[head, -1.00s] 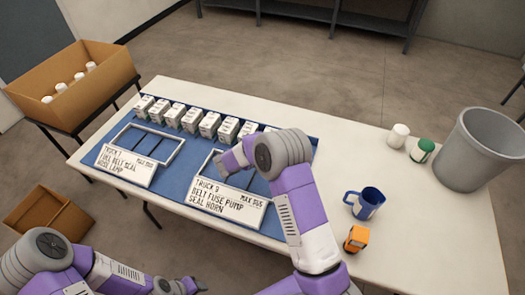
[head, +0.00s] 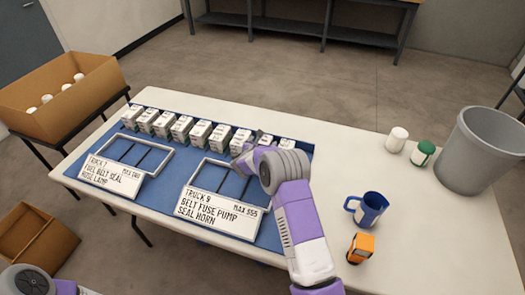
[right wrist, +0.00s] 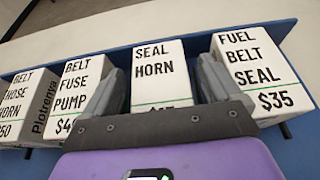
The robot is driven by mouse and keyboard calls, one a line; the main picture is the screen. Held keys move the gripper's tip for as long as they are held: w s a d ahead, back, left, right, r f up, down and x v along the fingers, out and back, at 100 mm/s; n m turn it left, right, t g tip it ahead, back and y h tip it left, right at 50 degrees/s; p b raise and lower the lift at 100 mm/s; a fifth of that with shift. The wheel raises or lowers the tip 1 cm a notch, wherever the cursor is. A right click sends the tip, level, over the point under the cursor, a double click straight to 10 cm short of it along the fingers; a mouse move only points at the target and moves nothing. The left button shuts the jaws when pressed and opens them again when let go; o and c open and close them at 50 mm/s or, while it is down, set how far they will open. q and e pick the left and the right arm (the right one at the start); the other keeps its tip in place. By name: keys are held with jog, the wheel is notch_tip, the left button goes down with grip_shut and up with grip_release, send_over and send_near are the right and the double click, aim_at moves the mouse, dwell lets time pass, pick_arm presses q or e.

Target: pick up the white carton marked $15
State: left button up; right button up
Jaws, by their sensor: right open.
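The white SEAL HORN carton (right wrist: 155,72) stands upright in the right wrist view. Its price is mostly covered by my gripper, with only the top of what looks like $15 showing. My right gripper (right wrist: 160,88) is open, with one finger on each side of this carton; I cannot tell whether they touch it. In the head view my right gripper (head: 253,143) is at the right part of the carton row, and the carton (head: 265,138) is partly hidden behind it. My left gripper is out of view.
The FUEL BELT SEAL carton (right wrist: 252,70), $35, stands close on the right and the BELT FUSE PUMP carton (right wrist: 82,90) on the left. Two framed trays with signs, TRUCK 7 (head: 112,176) and TRUCK 9 (head: 220,212), lie in front. A blue mug (head: 372,205) stands right.

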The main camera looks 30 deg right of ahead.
jog(key=shift+w+d+f, duration=0.1)
jog(key=shift+w+d, duration=0.1)
jog(key=shift+c, duration=0.3)
jog(key=c, duration=1.2)
